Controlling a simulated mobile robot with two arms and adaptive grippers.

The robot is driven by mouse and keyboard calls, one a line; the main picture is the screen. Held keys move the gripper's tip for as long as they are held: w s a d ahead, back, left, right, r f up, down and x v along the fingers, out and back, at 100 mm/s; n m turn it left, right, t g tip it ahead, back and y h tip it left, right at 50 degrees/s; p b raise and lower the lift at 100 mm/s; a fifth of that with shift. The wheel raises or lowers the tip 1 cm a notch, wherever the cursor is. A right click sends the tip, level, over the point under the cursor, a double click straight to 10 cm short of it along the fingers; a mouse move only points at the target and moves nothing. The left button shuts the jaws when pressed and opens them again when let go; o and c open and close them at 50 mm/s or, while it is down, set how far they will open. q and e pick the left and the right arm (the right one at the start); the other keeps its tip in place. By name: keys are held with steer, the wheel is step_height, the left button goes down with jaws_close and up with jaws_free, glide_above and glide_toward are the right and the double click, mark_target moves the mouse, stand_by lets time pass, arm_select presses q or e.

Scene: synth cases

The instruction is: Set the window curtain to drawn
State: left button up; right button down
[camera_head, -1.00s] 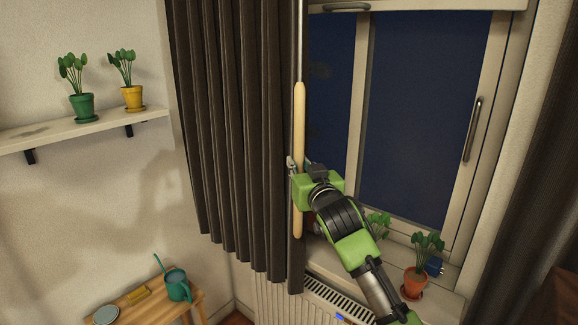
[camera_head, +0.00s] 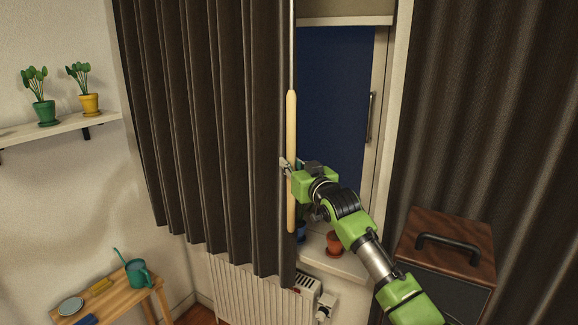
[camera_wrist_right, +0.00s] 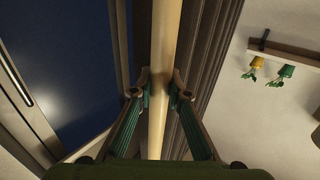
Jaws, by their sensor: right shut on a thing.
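The dark brown left curtain (camera_head: 205,130) hangs in folds and covers the left part of the window (camera_head: 335,110). A pale wooden draw rod (camera_head: 291,110) hangs upright along its leading edge. My right gripper (camera_head: 287,167) is shut on the rod at about its middle. In the right wrist view the rod (camera_wrist_right: 164,60) runs between the two fingers of my right gripper (camera_wrist_right: 159,97). A second dark curtain (camera_head: 470,110) hangs at the right. A strip of dark blue glass shows between the two curtains. My left gripper is not in view.
A radiator (camera_head: 240,295) stands below the window. A potted plant (camera_head: 334,243) is on the sill, partly behind my arm. A brown box with a handle (camera_head: 450,245) stands at the lower right. A shelf (camera_head: 60,130) and a small wooden table (camera_head: 110,300) are at the left.

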steer(key=shift+a+r, duration=0.1)
steer(key=c, duration=1.9)
jaws_free()
steer(key=v, duration=1.2)
